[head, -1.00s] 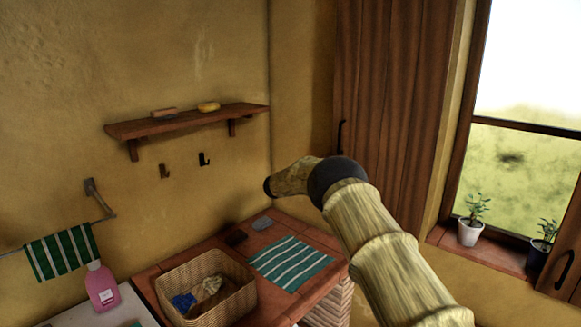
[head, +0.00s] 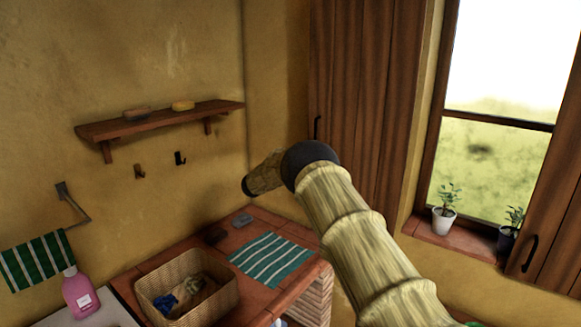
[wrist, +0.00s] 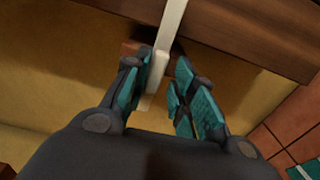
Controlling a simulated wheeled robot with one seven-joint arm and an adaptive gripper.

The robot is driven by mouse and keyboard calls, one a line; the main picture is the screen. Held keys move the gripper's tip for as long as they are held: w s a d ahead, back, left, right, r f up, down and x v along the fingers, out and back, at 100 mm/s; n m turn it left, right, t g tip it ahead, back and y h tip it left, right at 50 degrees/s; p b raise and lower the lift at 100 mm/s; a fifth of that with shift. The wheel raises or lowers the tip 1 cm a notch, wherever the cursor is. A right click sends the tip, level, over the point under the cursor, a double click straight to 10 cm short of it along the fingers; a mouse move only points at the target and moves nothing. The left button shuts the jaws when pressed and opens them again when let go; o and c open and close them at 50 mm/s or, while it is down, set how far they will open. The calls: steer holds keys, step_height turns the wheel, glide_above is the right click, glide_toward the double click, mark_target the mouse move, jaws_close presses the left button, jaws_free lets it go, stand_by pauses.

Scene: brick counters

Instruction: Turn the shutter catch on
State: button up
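A pale, narrow bar (wrist: 170,38) runs down from the top of the wrist view, past a small reddish-brown block (wrist: 132,47). It may be the shutter catch, but I cannot tell for sure. My gripper (wrist: 168,78) has its teal-padded fingers apart on either side of the bar's lower end. The bar is close to the left finger, and I cannot tell if they touch. In the head view my gripper is hidden. The left brown shutter (head: 365,95) and the right shutter (head: 555,245) stand beside the window, each with a dark handle.
A dark wooden board (wrist: 255,35) crosses the upper wrist view. The tiled counter (head: 150,268) holds a wicker basket (head: 215,300) and a striped cloth (head: 270,260). A wall shelf (head: 160,120) has hooks below it. Potted plants (head: 444,221) stand on the sill.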

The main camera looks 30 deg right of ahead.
steer(key=shift+r, duration=0.1)
steer(key=v, duration=1.2)
stand_by(0.5)
